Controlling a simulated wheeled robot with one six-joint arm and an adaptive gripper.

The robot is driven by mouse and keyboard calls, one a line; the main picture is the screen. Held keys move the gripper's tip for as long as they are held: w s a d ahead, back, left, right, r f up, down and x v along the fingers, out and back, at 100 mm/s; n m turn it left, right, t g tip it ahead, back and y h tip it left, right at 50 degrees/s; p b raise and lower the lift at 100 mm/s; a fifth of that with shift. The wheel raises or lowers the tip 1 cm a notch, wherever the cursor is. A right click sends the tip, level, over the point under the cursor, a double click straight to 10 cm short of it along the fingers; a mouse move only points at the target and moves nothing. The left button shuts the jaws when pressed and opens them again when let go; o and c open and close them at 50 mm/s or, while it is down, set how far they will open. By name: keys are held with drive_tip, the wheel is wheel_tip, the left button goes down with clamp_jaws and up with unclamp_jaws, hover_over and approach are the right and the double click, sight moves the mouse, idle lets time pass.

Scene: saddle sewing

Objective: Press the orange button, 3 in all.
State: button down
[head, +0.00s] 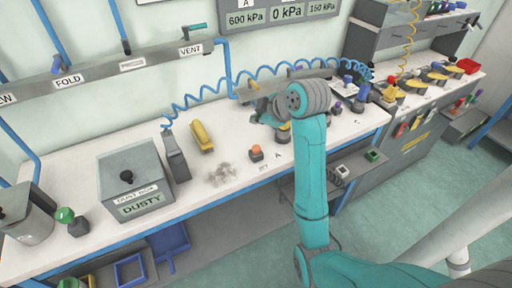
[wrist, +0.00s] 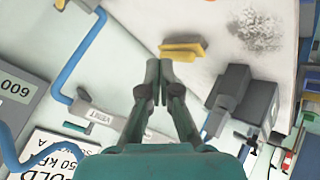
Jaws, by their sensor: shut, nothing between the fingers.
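The orange button (head: 256,151) sits on a small dark base on the white workbench, near its front edge, with a small label in front. I cannot make it out in the wrist view. My gripper (wrist: 159,70) is shut and empty in the wrist view, its fingertips together, with a yellow object (wrist: 183,50) beyond them. In the head view my teal arm reaches over the bench to the right of the button, and its wrist hides much of the gripper. The gripper appears apart from the button.
On the workbench (head: 229,202) lie grey dust (head: 222,175) and a yellow object (head: 202,137), left of the button. A grey box marked DUSTY (head: 135,185) stands further left. A blue coiled hose (head: 240,84) runs behind. Several small parts crowd the bench's right end.

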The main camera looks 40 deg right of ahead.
sight(257, 149)
drive_tip(key=shift+f, duration=4.3)
drive_tip(key=shift+f, duration=0.1)
drive_tip(key=shift+f, duration=0.35)
drive_tip(key=shift+f, duration=0.5)
drive_tip(key=shift+r, duration=1)
drive_tip(key=shift+r, duration=2.5)
